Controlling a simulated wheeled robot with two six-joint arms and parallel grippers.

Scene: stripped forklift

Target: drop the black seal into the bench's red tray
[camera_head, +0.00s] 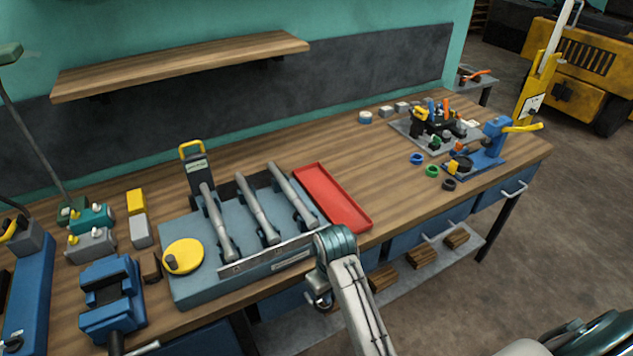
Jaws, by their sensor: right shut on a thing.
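A small black ring (449,184), which looks like the black seal, lies on the wooden bench near its front edge, right of a green ring (432,171) and a blue ring (416,158). The red tray (345,205) lies on the bench right of the grey-blue fixture and looks empty. My right gripper (318,299) is below my teal wrist, in front of the bench's front edge and lower left of the tray. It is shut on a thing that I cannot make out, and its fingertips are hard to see. My left gripper is not in view.
A grey-blue fixture (182,289) with metal rods stands left of the tray. A blue press (490,145) and a plate of small parts (407,128) stand to the right. Bare wood lies between tray and rings. Blue drawers with handles (440,234) run below the front edge.

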